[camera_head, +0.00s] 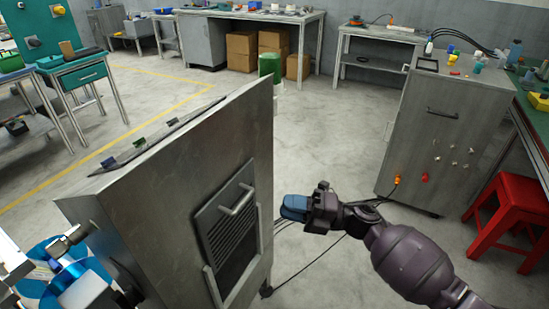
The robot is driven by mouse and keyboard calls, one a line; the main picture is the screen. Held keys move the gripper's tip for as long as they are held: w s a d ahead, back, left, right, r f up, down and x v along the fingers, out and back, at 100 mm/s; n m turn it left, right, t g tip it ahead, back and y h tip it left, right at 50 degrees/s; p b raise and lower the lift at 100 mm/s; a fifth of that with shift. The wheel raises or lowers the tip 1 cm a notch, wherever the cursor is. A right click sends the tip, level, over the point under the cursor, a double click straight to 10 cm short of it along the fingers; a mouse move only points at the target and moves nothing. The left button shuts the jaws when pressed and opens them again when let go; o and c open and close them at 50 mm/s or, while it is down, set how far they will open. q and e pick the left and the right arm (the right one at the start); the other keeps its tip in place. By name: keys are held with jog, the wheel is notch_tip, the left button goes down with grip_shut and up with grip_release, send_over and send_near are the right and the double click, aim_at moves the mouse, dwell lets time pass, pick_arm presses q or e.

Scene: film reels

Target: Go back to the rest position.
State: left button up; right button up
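My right gripper (295,207) is at the middle of the head view, at the end of my dark purple arm. It points left and hangs in the air, seemingly right of the grey metal cabinet (170,210). Its blue ends show as one compact block, so the gap between the fingers cannot be made out. No separate object is clear in it. My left gripper is not in view. A blue spoked reel (38,284) shows at the lower left, partly hidden behind metal parts and cut off by the edge.
The grey cabinet has a vented, handled panel (227,212) close to my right gripper. Black cables run on the floor below. A second grey cabinet (440,130) and a red stool (510,215) stand at the right. Open floor (330,130) lies beyond, before the back workbench (235,13).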

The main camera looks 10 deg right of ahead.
jog(key=w+d+r+m+t+h, duration=0.3)
jog(key=w+r+m+t+h, duration=0.15)
jog(key=m+t, duration=0.55)
jog(key=s+d+f+m+t+h+p, duration=0.1)
jog(key=d+f+m+t+h, duration=0.1)
jog(key=m+h, duration=0.3)
jog(key=s+d+f+m+t+h, duration=0.1)
jog(key=d+f+m+h, duration=0.15)
jog(key=m, duration=0.35)
jog(key=s+d+f+m+g+h+p, duration=0.1)
jog(key=s+d+f+m+g+h, duration=0.1)
jog(key=s, duration=0.8)
jog(key=s+d+f+m+g+h+p, duration=0.1)
jog(key=s+d+f+m+g+h, duration=0.1)
jog(key=s+f+m, duration=0.4)
jog(key=s+d+f+m+g+h+p, duration=0.1)
jog(key=s+f, duration=0.6)
jog(key=s, duration=0.7)
jog(key=d+m+g+h, duration=0.1)
jog(key=d+m+h, duration=0.1)
jog(key=d+m, duration=0.1)
jog(key=shift+d+f+g+h, duration=0.3)
jog(key=shift+d+f, duration=0.1)
jog(key=shift+d, duration=0.35)
jog(key=shift+s, duration=0.1)
